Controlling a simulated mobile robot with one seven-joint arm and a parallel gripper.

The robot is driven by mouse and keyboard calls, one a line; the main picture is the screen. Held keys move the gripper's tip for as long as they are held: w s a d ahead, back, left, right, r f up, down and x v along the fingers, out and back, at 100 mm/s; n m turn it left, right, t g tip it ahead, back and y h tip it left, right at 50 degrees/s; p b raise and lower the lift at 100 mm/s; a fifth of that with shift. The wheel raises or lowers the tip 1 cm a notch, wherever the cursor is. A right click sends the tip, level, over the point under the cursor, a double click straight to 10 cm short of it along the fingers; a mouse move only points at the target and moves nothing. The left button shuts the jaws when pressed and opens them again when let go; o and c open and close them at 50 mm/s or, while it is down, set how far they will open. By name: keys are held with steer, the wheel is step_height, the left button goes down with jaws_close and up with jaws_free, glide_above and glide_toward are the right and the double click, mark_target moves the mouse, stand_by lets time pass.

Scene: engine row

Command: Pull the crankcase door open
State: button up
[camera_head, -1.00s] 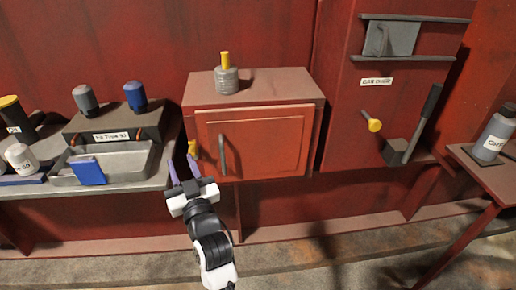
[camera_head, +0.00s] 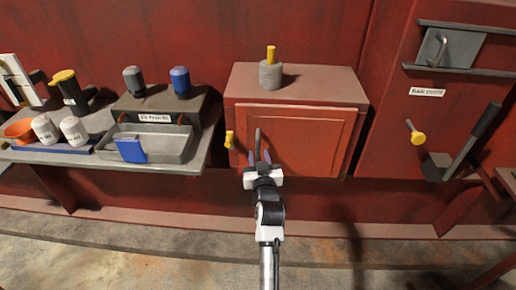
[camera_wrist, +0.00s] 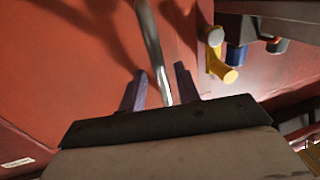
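The crankcase door (camera_head: 305,140) is a red framed panel on the front of a red box, and it looks closed. Its upright grey bar handle (camera_head: 257,143) is near the door's left edge. My gripper (camera_head: 258,162) is at the lower part of the handle. In the wrist view my gripper (camera_wrist: 160,88) has its two purple fingers apart, with the handle (camera_wrist: 152,45) running between them and space on both sides. The door surface (camera_wrist: 70,80) fills the left of that view. The handle's lower end is hidden behind my gripper.
A yellow latch-like knob (camera_head: 229,139) sticks out just left of the door; it also shows in the wrist view (camera_wrist: 222,65). A grey weight (camera_head: 270,74) stands on the box. A tray (camera_head: 172,142) is on the left bench. A lever (camera_head: 472,140) is at right.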

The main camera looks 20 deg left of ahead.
steer(key=shift+x, duration=1.35)
jaws_close()
